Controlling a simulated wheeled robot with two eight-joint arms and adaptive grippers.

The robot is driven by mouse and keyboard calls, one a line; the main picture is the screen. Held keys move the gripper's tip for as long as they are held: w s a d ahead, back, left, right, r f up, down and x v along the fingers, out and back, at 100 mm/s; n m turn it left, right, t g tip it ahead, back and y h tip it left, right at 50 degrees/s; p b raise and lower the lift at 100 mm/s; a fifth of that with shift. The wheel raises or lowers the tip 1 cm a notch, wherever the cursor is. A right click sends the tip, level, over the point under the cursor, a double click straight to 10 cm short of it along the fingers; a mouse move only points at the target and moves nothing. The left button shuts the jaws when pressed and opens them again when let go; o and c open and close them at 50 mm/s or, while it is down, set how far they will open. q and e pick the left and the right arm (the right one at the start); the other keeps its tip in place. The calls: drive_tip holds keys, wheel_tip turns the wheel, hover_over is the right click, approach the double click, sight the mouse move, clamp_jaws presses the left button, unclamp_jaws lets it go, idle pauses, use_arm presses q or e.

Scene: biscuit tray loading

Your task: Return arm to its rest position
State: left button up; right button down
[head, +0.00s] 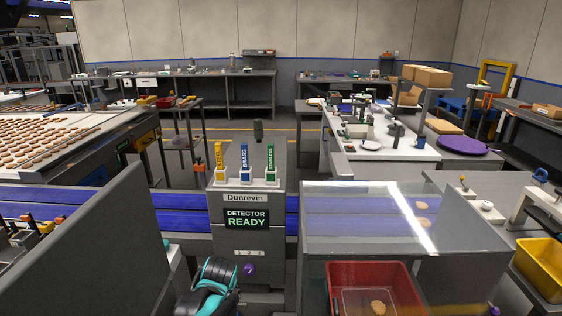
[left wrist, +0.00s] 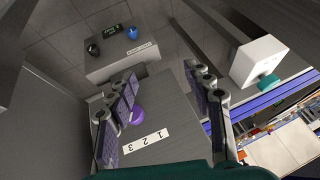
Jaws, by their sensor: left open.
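My left arm shows in black and teal at the bottom of the head view (head: 208,288), in front of the grey detector cabinet (head: 247,212). In the left wrist view my left gripper (left wrist: 161,78) has its two fingers spread wide, with nothing held between them. A purple knob (left wrist: 137,115) shows between the fingers, beside a white label marked 1 2 3 (left wrist: 147,141). I cannot tell how far the fingers are from the knob. The knob also shows in the head view (head: 249,270), just right of my arm. My right gripper is in neither view.
The detector screen (head: 246,219) reads DETECTOR READY. Yellow, blue and green test pieces stand on the cabinet. A grey panel (head: 95,245) rises at left. A clear cover (head: 375,215) and a red bin (head: 335,270) holding a biscuit are at right. A blue conveyor (head: 185,220) runs behind.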

use_arm(q)
drive_tip(key=s+r+h, duration=0.1)
drive_tip(key=s+r, duration=0.1)
drive_tip(key=s, duration=0.8)
drive_tip(key=s+r+n+t+h, duration=0.1)
drive_tip(key=s+r, duration=0.1)
drive_tip(key=s, duration=0.9)
drive_tip(key=shift+s+d+r+t+h, duration=0.2)
drive_tip(key=shift+r+t+h, duration=0.05)
drive_tip(key=shift+t+h, duration=0.05)
